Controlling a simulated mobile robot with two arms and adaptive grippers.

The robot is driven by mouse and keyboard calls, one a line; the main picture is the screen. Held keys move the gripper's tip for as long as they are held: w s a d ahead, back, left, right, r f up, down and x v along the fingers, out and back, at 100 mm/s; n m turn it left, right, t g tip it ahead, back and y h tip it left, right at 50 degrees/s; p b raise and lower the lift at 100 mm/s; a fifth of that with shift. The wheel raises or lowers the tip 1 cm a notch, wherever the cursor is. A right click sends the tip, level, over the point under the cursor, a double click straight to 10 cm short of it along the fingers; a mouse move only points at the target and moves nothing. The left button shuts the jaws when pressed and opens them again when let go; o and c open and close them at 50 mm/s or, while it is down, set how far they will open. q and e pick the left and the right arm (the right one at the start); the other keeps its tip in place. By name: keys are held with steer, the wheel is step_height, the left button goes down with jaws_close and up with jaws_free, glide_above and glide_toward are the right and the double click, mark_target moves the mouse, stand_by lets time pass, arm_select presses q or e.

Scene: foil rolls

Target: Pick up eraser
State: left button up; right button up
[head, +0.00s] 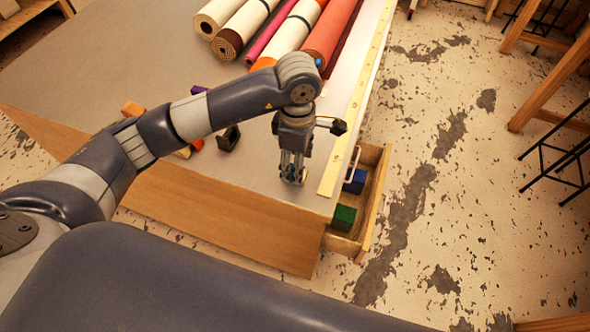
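My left gripper (293,178) points down at the grey table top near its front right corner. Its fingertips are at or just above the surface. They look small and close together, and I cannot tell whether anything is between them. I cannot clearly identify an eraser. Small items lie on the table: an orange block (132,108) and a dark block (229,138), partly beside my arm. My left arm hides part of the table. My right gripper is not in view.
An open wooden drawer (372,212) at the table's right side holds a green block (344,217) and a blue block (355,181). A yellow ruler strip (352,120) runs along the table's right edge. Several rolls (328,35) lie at the back. Stools stand at right.

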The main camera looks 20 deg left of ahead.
arm_select(q)
steer(key=f+p, duration=0.1)
steer(key=f, duration=0.2)
steer(key=shift+s+f+p, duration=0.1)
steer(key=shift+s+p, duration=0.1)
steer(key=shift+p, duration=0.15)
steer(key=shift+f, duration=0.3)
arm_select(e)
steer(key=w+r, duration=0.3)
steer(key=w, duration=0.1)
arm_select(q)
steer(key=shift+w+f, duration=0.1)
steer(key=shift+f, duration=0.05)
steer(key=shift+c, duration=0.6)
steer(key=c, duration=1.1)
steer(key=shift+o, duration=0.2)
steer(key=shift+r+b, duration=0.5)
steer(key=shift+r, duration=0.1)
step_height(320, 180, up, 2)
steer(key=shift+r+b, duration=0.1)
steer(key=shift+b, duration=0.7)
steer(key=s+d+r+b, duration=0.1)
steer(key=s+d+b, duration=0.3)
steer(key=s, duration=1)
steer(key=shift+d+r+b, duration=0.35)
steer(key=shift+d, duration=1.55)
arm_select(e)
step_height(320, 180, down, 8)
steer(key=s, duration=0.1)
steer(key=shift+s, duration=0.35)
